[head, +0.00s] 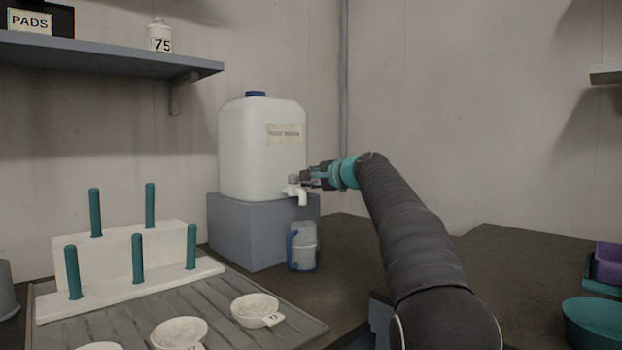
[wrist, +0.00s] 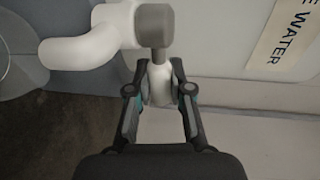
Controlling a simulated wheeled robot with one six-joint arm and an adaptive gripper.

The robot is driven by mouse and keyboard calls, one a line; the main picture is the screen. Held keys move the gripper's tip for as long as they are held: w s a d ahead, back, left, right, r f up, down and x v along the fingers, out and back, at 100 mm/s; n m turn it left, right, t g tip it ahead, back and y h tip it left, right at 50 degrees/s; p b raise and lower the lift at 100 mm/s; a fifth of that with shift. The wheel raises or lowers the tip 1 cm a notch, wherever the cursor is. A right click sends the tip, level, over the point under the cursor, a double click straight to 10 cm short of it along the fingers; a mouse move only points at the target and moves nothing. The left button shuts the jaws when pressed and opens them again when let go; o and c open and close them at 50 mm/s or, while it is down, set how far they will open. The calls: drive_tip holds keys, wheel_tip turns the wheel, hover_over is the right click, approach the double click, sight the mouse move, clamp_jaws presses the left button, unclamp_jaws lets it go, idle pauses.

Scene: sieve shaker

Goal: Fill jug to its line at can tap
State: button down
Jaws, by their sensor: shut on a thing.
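The white can (head: 262,150) with a blue cap stands on a grey block (head: 262,230). Its white tap (head: 300,191) sticks out low on the right, spout pointing down. My gripper (head: 308,178) is at the tap; in the wrist view my gripper (wrist: 160,85) is shut on the pale tap lever (wrist: 160,86), below the grey tap top (wrist: 154,24). The jug (head: 303,248), clear grey with a blue handle and base, stands upright on the counter below the spout. In the wrist view part of the jug (wrist: 16,70) shows at the left. Its fill line and water level cannot be made out.
A white peg rack (head: 120,262) with teal pegs stands on a ribbed grey drainer (head: 240,325). Several white dishes, one a small sieve dish (head: 254,308), lie there. A teal bowl (head: 594,322) is at the right. The dark counter (head: 345,240) right of the jug is clear.

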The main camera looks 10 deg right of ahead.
drive_tip(key=shift+w+r+n+g+y+p, duration=0.1)
drive_tip(key=shift+w+n+g+y+p, duration=0.25)
drive_tip(key=shift+n+y+p, duration=0.3)
drive_tip(key=shift+a+g+y, duration=0.15)
drive_tip(key=shift+g+y, duration=0.1)
drive_tip(key=c, duration=1)
unclamp_jaws()
drive_tip(key=shift+c, duration=0.2)
drive_tip(key=shift+s, duration=0.1)
drive_tip(key=v, duration=1.1)
drive_tip(key=shift+s+d, duration=0.25)
drive_tip(key=shift+s, duration=0.1)
